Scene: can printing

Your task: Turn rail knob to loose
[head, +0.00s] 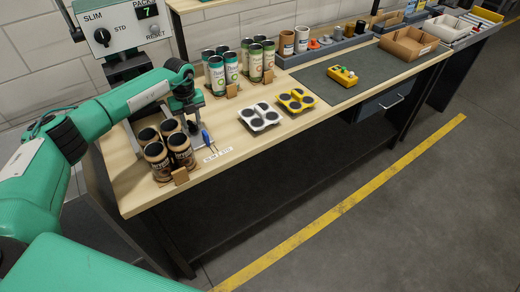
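My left gripper (190,122) points down over the left end of the wooden bench, just behind a group of brown cans. Its fingertips are dark and small, and I cannot tell whether they are open or touching anything. A small blue piece (206,137) stands on the bench just right of the gripper, above a white SLIM/STD label (217,155). I cannot tell whether this blue piece is the rail knob. My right gripper is not in view.
Brown cans (157,160) stand close in front of the gripper. Green-and-white cans (217,74) stand behind to the right. A white four-hole carrier (260,116) and a yellow one (296,100) lie mid-bench. A grey mat (385,75) holds a yellow button box (342,75).

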